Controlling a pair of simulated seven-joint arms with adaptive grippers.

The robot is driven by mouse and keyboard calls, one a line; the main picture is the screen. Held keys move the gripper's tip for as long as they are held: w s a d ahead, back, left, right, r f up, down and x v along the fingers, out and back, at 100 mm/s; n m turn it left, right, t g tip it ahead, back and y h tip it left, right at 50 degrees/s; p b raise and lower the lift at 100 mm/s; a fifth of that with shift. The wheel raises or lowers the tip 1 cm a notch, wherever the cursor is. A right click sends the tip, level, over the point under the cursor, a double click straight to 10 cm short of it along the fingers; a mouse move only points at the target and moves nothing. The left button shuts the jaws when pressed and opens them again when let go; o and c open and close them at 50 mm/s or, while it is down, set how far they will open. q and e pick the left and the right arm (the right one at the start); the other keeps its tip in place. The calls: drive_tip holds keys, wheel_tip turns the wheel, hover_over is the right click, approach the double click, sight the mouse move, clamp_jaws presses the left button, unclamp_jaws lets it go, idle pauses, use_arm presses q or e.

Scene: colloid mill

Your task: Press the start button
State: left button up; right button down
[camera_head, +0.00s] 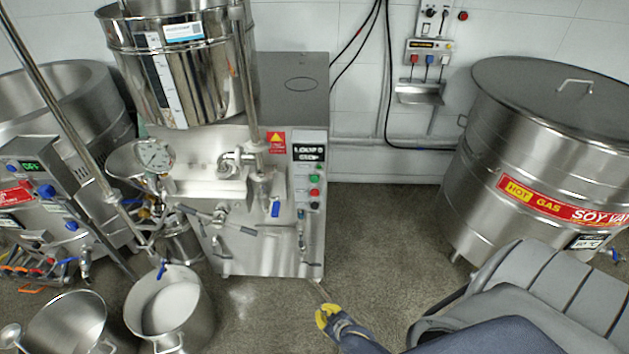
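The colloid mill (262,240) is a steel cabinet with a big shiny hopper (180,75) on top. On its right front edge is a narrow control panel (309,150) with a small lit display. A small column of buttons sits below the display. One looks green (314,179) and one looks red (314,192); their labels are too small to read. My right gripper (327,316) has yellow fingertips and is low in front of the mill, well below the panel and apart from it. Its finger gap is not clear. My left gripper is not in view.
Steel pots (168,307) stand on the floor at left front, near a machine (50,215) with a digital readout. A large lidded tank (545,150) with a red and yellow label stands at right. The floor (385,225) between mill and tank is clear.

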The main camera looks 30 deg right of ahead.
sight(315, 178)
drive_tip(key=w+d+r+t, duration=0.25)
drive_tip(key=w+r, duration=0.55)
drive_tip(key=r, duration=0.4)
drive_tip(key=w+r+n+t, duration=0.1)
drive_tip(key=w+r+t, duration=0.2)
drive_tip(key=r, duration=1.2)
drive_tip(key=w+r+n+t, duration=0.1)
drive_tip(key=w+r+t, duration=0.2)
drive_tip(key=r, duration=1.2)
drive_tip(key=shift+d+r+t, duration=0.2)
drive_tip(key=shift+r+t, duration=0.1)
drive_tip(key=shift+t, duration=0.85)
drive_tip(key=shift+w, duration=0.25)
drive_tip(key=shift+w+d, duration=0.85)
drive_tip(key=shift+w, duration=0.3)
drive_tip(key=shift+w+d, duration=0.85)
drive_tip(key=shift+w, duration=0.3)
drive_tip(key=shift+w+d, duration=0.85)
drive_tip(key=shift+w, duration=0.3)
drive_tip(key=shift+w+d, duration=0.15)
drive_tip(key=shift+w+d, duration=0.1)
drive_tip(key=shift+w, duration=0.1)
